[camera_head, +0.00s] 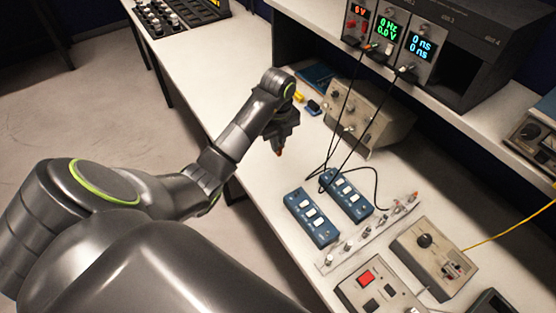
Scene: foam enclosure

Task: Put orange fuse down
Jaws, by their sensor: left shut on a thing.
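My left gripper (280,143) points down over the white workbench, near its left edge. It is shut on a small orange thing, the orange fuse (280,153), whose tip shows just below the fingers. Most of the fuse is hidden by the gripper. I cannot tell from this view whether the fuse touches the bench top. My right gripper is not in view.
Two blue switch boxes (311,218) (347,195) lie on the bench (262,190), with black cables running to instruments on the shelf. A beige instrument (366,115) stands behind the gripper. Small yellow (299,97) and dark blue (314,107) things lie beside it. Control boxes (433,255) fill the front right.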

